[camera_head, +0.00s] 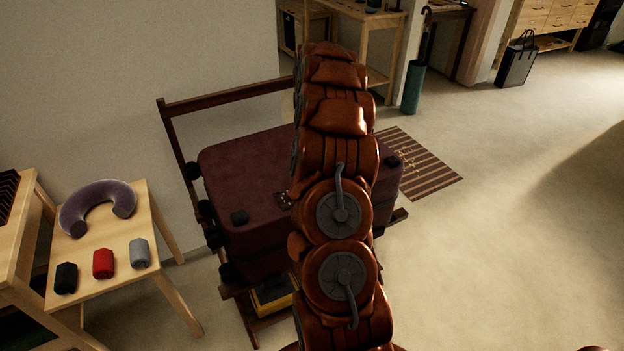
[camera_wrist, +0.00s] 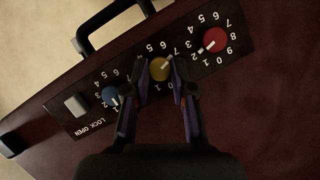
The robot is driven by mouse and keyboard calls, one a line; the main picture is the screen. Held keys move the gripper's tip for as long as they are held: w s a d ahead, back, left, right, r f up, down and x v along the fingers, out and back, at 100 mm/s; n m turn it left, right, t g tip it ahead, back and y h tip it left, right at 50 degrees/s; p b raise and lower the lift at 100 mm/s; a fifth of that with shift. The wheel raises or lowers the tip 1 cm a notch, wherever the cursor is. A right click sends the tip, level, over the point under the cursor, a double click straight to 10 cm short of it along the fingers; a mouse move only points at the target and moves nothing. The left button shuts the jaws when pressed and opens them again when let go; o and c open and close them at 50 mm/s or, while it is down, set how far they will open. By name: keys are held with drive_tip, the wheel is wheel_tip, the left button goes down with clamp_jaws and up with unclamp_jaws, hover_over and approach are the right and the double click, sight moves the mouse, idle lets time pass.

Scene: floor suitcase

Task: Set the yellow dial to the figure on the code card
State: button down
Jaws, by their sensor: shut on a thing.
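The yellow dial (camera_wrist: 158,72) sits in the middle of a dark panel (camera_wrist: 68,122) on the maroon suitcase (camera_head: 240,165). Its white pointer aims to the upper right, seemingly near the 7. My gripper (camera_wrist: 160,66) is shut on the yellow dial, one finger at each side. The fingers hide some of its lower figures. The blue dial (camera_wrist: 109,94) is to the left, partly behind the left finger, and the red dial (camera_wrist: 216,39) is to the right. In the head view my arm hides the gripper and most of the panel. I cannot make out a code card.
A light slide switch (camera_wrist: 76,106) marked LOCK and OPEN is at the panel's left end. The suitcase handle (camera_wrist: 108,17) is beyond the panel. The suitcase rests on a wooden rack (camera_head: 225,98). A side table (camera_head: 110,285) holds a neck pillow (camera_head: 97,207). Open floor lies to the right.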

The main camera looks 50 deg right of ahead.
drive_tip(key=c, duration=1)
unclamp_jaws()
drive_tip(key=shift+o, duration=0.2)
drive_tip(key=shift+v, duration=3.7)
